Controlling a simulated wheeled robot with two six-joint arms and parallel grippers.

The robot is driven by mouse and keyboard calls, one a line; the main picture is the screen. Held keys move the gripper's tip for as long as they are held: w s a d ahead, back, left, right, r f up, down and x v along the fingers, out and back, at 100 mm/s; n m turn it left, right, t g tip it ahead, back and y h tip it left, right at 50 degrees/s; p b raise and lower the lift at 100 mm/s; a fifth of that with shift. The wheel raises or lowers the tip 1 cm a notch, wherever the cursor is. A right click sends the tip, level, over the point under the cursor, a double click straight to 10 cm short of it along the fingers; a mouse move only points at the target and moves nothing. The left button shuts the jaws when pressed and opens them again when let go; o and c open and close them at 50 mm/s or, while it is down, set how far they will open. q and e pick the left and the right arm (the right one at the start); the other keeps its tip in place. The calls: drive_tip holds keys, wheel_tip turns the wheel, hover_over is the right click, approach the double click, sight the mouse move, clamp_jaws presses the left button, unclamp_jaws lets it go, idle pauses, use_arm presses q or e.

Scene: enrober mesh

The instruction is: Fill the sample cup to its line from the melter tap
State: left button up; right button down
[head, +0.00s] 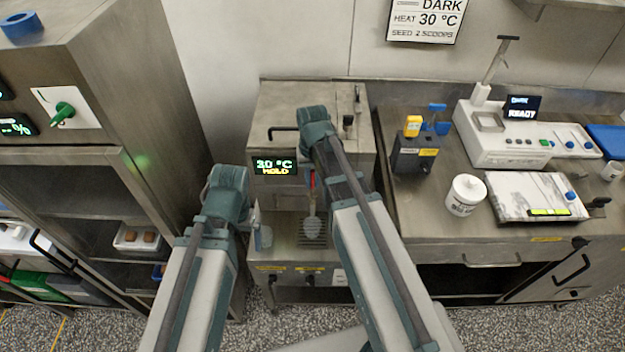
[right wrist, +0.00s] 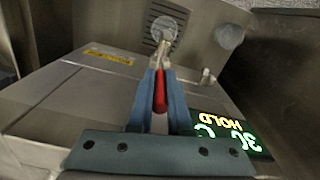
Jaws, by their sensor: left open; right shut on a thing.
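The melter (head: 290,105) stands in the middle, its display reading 30 °C HOLD. My right gripper (head: 313,185) is shut on a red handle at its front, which looks like the tap lever; the handle also shows between the fingers in the right wrist view (right wrist: 160,92). The spout cannot be made out. Below it, a pale, see-through round thing (head: 312,228), probably the sample cup, stands over the drip grille (head: 313,242). Its line and contents cannot be read. My left gripper (head: 261,230) is open, left of the cup and apart from it.
A steel cabinet (head: 110,90) stands close on the left.

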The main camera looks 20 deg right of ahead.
idle(0.7)
drive_tip(key=shift+s+d+f+y+b, duration=0.1)
drive_tip(key=shift+s+d+y+b, duration=0.1)
drive_tip(key=shift+d+y, duration=0.2)
drive_tip(key=shift+s+d+f+y+b, duration=0.15)
drive_tip(key=shift+d+y, duration=0.1)
drive_tip(key=shift+y, duration=0.25)
drive_tip(key=shift+d+f+t+y+b, duration=0.25)
drive_tip(key=shift+d+t+y+b, duration=0.4)
drive_tip(key=shift+y+b, duration=0.35)
drive_tip(key=shift+s+d+r+y, duration=0.1)
drive_tip(key=shift+d+y, duration=0.05)
drive_tip(key=shift+y, duration=0.35)
drive_tip(key=c, duration=0.8)
unclamp_jaws()
drive_tip(key=shift+c, duration=0.2)
